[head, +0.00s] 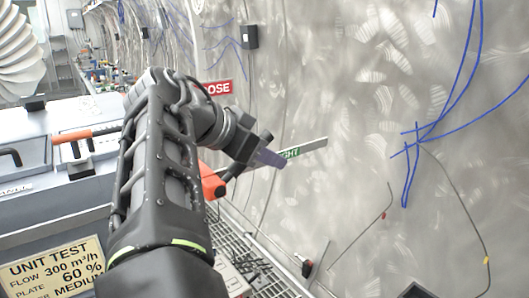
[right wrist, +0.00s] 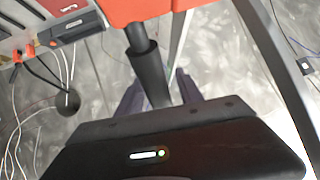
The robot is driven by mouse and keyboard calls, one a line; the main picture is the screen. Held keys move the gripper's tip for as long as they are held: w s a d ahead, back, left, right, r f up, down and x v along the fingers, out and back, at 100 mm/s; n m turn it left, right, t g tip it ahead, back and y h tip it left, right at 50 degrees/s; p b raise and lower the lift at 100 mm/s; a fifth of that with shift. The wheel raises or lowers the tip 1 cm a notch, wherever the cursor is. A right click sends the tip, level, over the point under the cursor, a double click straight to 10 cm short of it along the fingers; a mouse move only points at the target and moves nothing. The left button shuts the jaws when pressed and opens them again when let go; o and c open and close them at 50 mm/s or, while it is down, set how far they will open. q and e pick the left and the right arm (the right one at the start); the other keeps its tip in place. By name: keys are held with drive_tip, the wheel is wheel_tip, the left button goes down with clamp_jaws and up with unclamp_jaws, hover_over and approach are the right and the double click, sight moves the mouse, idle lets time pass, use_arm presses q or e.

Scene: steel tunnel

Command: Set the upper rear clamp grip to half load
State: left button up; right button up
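An orange part (head: 212,182) with a dark handle (head: 233,170) sits just beyond my right arm in the head view, partly hidden by it. I cannot confirm that it is the upper rear clamp grip. In the right wrist view an orange body (right wrist: 125,10) carries a black round rod (right wrist: 145,62) that points down toward my right gripper (right wrist: 158,92). The two fingers stand apart, one on each side of the rod, with gaps showing. The gripper also shows in the head view (head: 267,149). No load marking is readable. My left gripper is not in view.
A curved steel wall (head: 340,120) with blue cables (head: 460,90) fills the right. A red sign (head: 217,88) and a green-labelled strip (head: 305,148) are near the gripper. A grey cabinet (head: 40,215) with a unit test plate (head: 52,270) stands left. Grating (head: 262,270) lies below.

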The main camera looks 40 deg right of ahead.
drive_tip(key=shift+a+r, duration=0.3)
drive_tip(key=shift+a, duration=0.1)
drive_tip(key=p+v, duration=0.3)
drive_tip(key=v, duration=0.2)
drive_tip(key=shift+s+a+r+p, duration=0.1)
drive_tip(key=shift+a+r+p, duration=0.1)
drive_tip(key=shift+r+p, duration=0.15)
drive_tip(key=shift+s+a+r+p, duration=0.15)
drive_tip(key=shift+a+r+p, duration=0.05)
drive_tip(key=shift+a+p, duration=0.3)
drive_tip(key=shift+f, duration=0.1)
